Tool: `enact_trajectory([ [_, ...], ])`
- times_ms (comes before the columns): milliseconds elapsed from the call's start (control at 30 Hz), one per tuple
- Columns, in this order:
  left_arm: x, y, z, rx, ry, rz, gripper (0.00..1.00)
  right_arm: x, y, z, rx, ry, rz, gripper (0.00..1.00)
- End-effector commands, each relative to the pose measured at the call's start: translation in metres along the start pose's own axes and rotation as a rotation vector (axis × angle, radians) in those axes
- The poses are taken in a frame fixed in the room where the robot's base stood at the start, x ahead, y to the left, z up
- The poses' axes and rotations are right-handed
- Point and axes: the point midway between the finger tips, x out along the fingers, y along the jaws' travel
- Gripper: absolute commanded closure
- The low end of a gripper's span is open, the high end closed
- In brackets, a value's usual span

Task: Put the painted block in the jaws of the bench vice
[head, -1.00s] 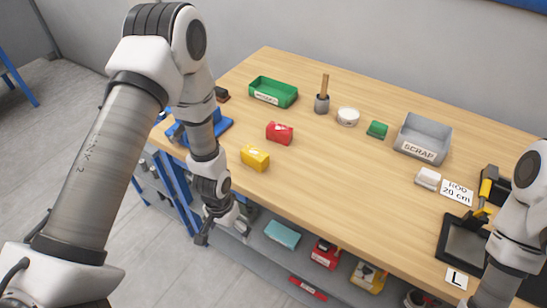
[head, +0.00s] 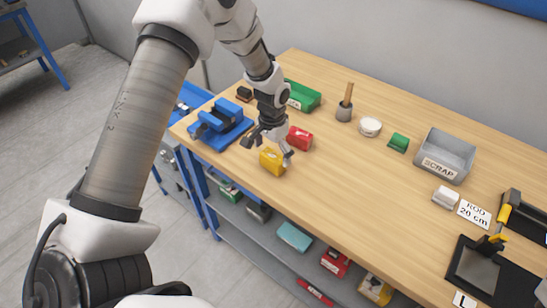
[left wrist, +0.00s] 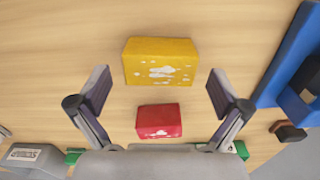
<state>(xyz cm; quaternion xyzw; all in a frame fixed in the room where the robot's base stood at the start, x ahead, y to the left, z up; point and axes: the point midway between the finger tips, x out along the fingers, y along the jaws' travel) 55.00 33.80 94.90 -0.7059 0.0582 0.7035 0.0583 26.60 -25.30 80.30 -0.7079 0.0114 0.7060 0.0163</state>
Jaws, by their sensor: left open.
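A yellow block (head: 271,162) with white marks sits near the table's front edge. A red block (head: 300,138) with white marks sits just behind it. Both show in the left wrist view, yellow (left wrist: 160,60) and red (left wrist: 159,121). The blue bench vice (head: 220,124) stands at the table's left end; its blue body shows at the right of the left wrist view (left wrist: 290,55). My left gripper (head: 267,151) is open and empty above the yellow block, its fingers (left wrist: 158,88) spread wider than the block. My right gripper is out of view.
A green bin (head: 303,96) stands behind the red block. The front middle of the table is clear.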

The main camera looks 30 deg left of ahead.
Motion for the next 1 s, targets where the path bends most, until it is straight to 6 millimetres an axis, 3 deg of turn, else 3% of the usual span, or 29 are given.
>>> enact_trajectory([
  [133,0.02,0.0,0.0,0.001,-0.002,-0.001,0.0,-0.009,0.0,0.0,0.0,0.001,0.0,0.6],
  [333,0.024,0.0,0.0,0.001,0.001,-0.001,0.0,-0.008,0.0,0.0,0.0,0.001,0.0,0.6],
  [367,0.024,0.0,0.0,0.001,0.001,0.0,0.04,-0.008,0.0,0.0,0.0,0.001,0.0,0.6],
  [500,0.024,0.0,0.0,0.0,0.0,0.0,0.53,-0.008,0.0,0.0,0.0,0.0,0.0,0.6],
  [567,0.024,0.0,0.0,0.0,0.0,0.0,0.72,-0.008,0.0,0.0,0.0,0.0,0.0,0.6],
  [633,0.024,0.0,0.0,0.0,0.001,0.0,0.72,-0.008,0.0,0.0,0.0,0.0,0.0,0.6],
  [667,0.024,0.0,0.0,0.0,0.001,0.0,0.8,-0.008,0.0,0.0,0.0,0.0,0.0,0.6],
  [1000,0.016,0.0,-0.001,0.0,0.002,0.0,0.8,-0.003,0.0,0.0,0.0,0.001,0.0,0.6],
])
